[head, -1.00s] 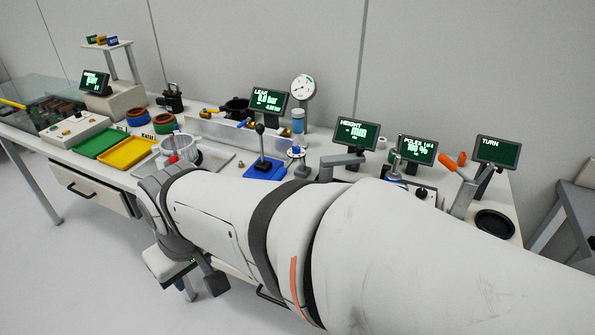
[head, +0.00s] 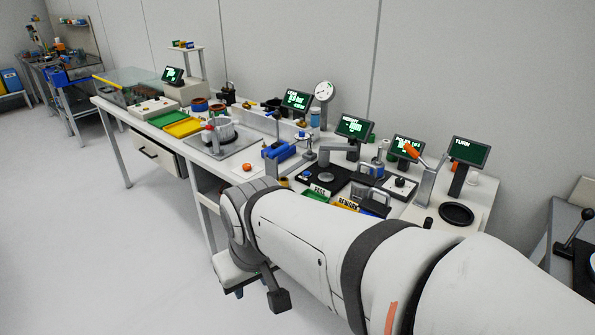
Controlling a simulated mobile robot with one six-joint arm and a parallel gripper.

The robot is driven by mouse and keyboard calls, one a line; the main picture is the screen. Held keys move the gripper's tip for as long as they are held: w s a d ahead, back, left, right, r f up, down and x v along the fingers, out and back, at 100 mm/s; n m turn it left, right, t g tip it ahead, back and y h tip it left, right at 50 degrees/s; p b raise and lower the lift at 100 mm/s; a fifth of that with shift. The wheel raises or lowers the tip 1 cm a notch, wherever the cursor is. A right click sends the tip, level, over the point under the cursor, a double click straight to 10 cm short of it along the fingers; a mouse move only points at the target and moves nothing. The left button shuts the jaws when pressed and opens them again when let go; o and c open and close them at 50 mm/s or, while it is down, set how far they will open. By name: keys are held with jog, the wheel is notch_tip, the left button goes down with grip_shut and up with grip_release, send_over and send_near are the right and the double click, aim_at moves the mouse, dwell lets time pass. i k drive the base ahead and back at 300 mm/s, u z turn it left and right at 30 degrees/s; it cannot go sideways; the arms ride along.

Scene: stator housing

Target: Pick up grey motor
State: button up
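A grey, round, finned housing (head: 222,134), which looks like the grey motor, stands on a grey plate (head: 238,147) on the bench, left of centre in the head view. A small red part shows at its upper left. My gripper (head: 262,294) is at the lower end of my wrist, in front of the bench and below its top, well apart from the housing. Its fingers are too unclear to tell open from shut, and nothing held can be made out.
Yellow (head: 183,127) and green (head: 166,116) trays lie left of the housing. A blue fixture (head: 279,151) stands to its right, with screens and instruments beyond. An orange round part (head: 247,167) lies near the front edge. The floor at left is clear.

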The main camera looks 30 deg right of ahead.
aim_at(361, 181)
jog(key=z, duration=0.8)
jog(key=i, duration=1)
jog(key=u, duration=0.05)
